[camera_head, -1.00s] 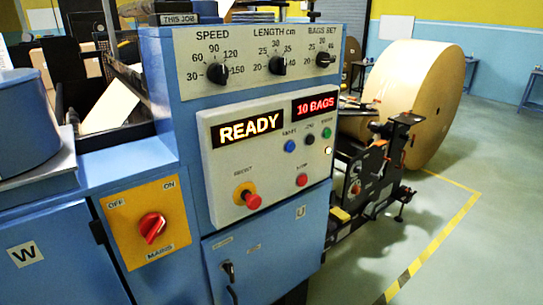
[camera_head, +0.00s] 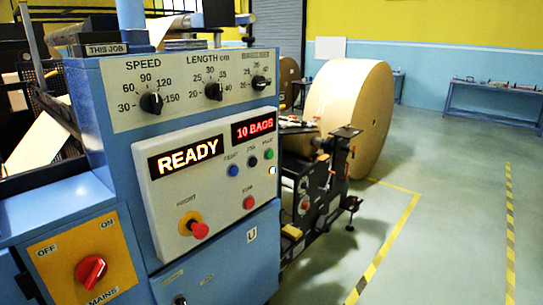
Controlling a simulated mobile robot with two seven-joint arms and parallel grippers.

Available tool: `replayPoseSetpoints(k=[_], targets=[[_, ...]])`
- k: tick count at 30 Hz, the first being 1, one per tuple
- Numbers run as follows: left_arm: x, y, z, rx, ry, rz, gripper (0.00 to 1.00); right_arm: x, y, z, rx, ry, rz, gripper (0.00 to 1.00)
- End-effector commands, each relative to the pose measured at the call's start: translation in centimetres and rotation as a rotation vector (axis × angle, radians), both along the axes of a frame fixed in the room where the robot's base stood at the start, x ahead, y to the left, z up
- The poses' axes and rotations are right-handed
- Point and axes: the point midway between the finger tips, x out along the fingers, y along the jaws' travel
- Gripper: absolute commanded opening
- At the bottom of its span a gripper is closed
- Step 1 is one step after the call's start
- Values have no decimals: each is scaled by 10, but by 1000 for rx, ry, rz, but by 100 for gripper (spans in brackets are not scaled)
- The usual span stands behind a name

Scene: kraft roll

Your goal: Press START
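The control panel (camera_head: 210,182) is a white plate on the blue machine cabinet. A green button (camera_head: 268,154) sits at its upper right, with a small label above it that is too blurred to read surely. A black button (camera_head: 252,161) and a blue button (camera_head: 233,170) are to its left. A red button (camera_head: 248,202) is lower down. A red mushroom button (camera_head: 198,229) on a yellow ring is at the lower left. The displays read READY (camera_head: 186,157) and 10 BAGS (camera_head: 254,128). Neither of my grippers is in view.
Three black dials, including the speed dial (camera_head: 151,103), are above the panel. A red mains switch (camera_head: 91,271) on a yellow plate is at the lower left. A large kraft roll (camera_head: 358,115) stands behind the machine. Green floor with yellow-black tape (camera_head: 383,248) is open at right.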

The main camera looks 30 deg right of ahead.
Motion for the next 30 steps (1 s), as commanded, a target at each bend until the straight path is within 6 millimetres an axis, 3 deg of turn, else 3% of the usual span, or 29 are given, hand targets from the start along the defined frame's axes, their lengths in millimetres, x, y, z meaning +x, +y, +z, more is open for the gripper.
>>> replayPoseSetpoints(k=[2,25,30], targets=[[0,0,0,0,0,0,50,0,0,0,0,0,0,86],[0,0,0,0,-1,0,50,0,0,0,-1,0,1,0],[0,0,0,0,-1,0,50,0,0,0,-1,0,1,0]])
